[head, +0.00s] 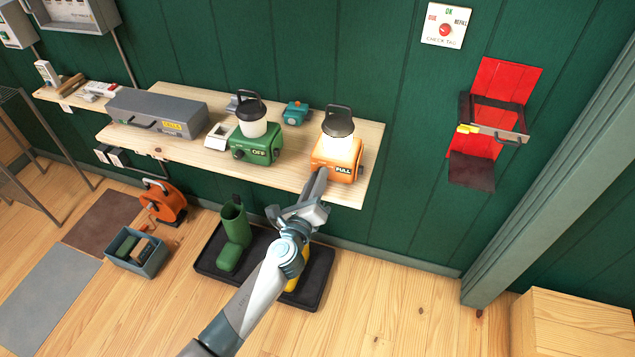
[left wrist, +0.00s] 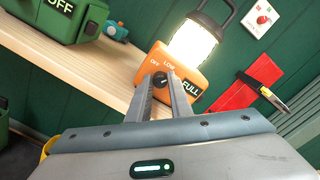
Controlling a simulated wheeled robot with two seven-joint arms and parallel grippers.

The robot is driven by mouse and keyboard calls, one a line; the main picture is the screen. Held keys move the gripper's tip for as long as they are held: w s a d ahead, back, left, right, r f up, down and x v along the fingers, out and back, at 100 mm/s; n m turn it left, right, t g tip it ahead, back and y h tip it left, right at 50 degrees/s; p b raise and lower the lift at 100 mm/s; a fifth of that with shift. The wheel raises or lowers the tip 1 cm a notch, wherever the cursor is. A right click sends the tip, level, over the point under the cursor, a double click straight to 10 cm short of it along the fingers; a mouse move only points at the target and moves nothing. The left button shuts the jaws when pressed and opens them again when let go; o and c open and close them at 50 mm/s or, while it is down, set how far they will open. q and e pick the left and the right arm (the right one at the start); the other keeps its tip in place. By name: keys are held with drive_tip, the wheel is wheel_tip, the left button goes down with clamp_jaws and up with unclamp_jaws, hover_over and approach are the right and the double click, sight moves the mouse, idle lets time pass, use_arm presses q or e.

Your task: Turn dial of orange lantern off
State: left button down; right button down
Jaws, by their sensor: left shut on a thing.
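The orange lantern (head: 325,152) stands on the wooden shelf with its lamp glowing brightly. It also shows in the left wrist view (left wrist: 190,73), where OFF and LOW are printed around its small black dial (left wrist: 159,79) and a FULL plate sits to the right. My left gripper (head: 319,173) reaches up to the lantern's front. In the left wrist view its two fingers (left wrist: 161,84) are at either side of the dial, shut on it. The dial's exact pointer direction is hard to read. My right gripper is not in view.
A green lantern (head: 262,147) with an OFF plate stands left of the orange one on the shelf (head: 372,160). A teal box (head: 295,113) sits behind, between them. A grey toolbox (head: 155,116) is further left. Boots stand in a black tray (head: 313,290) below.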

use_arm(q)
drive_tip(key=n+b, duration=0.1)
drive_tip(key=n, duration=0.3)
drive_tip(key=shift+f+n, duration=0.15)
drive_tip(key=shift+n, duration=0.25)
drive_tip(key=n+b, duration=0.1)
drive_tip(key=n, duration=1.2)
drive_tip(key=shift+f+n+p, duration=0.1)
drive_tip(key=shift+n+p, duration=0.2)
drive_tip(key=shift+n, duration=0.1)
drive_tip(key=c, duration=1.6)
unclamp_jaws()
